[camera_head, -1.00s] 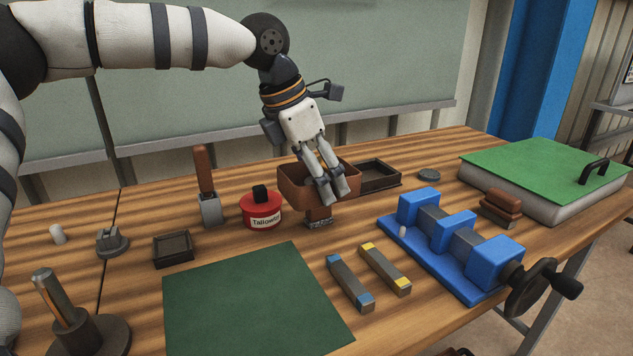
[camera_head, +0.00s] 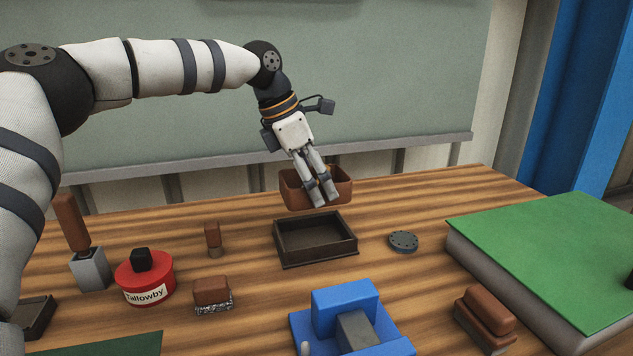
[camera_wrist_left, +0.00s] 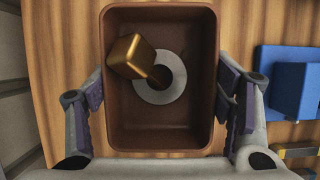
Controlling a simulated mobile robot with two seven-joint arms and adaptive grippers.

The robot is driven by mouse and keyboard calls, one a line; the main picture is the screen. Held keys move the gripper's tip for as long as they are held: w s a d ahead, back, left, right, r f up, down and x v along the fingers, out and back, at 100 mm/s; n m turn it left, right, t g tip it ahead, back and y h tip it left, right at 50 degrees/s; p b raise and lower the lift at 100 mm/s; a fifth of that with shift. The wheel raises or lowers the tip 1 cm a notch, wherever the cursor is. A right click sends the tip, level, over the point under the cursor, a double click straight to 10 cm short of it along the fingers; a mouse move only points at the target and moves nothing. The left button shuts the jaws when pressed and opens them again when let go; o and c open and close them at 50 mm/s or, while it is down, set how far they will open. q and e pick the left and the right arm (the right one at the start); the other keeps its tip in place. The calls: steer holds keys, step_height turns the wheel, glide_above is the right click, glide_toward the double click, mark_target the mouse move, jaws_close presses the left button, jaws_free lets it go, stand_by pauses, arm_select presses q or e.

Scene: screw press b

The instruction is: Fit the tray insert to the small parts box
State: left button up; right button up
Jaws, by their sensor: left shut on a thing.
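The brown tray insert (camera_head: 296,188) is in my left gripper (camera_head: 325,199), which appears to hold it raised above the table's back part. The wrist view shows the fingers gripping the outside of its two long walls, with its open top (camera_wrist_left: 175,127) facing the camera. A brass block (camera_wrist_left: 131,57) and a pale ring (camera_wrist_left: 174,88) lie inside it. The dark, open small parts box (camera_head: 318,258) stands on the table, just below the insert in the head picture. Its visible interior looks empty. My right gripper is not in view.
A grey disc (camera_head: 403,241) lies right of the box. A blue vise (camera_head: 345,310) is in front. A green-topped block (camera_head: 560,250) fills the right side.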

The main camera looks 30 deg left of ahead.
arm_select(q)
steer(key=shift+s+r, duration=0.15)
steer(key=shift+s, duration=0.1)
step_height(320, 180, down, 6)
steer(key=shift+w+r, duration=0.1)
steer(key=shift+r, duration=0.1)
stand_by(1.0)
steer(key=shift+f, duration=0.1)
steer(key=shift+f, duration=1.05)
steer(key=shift+f, duration=0.35)
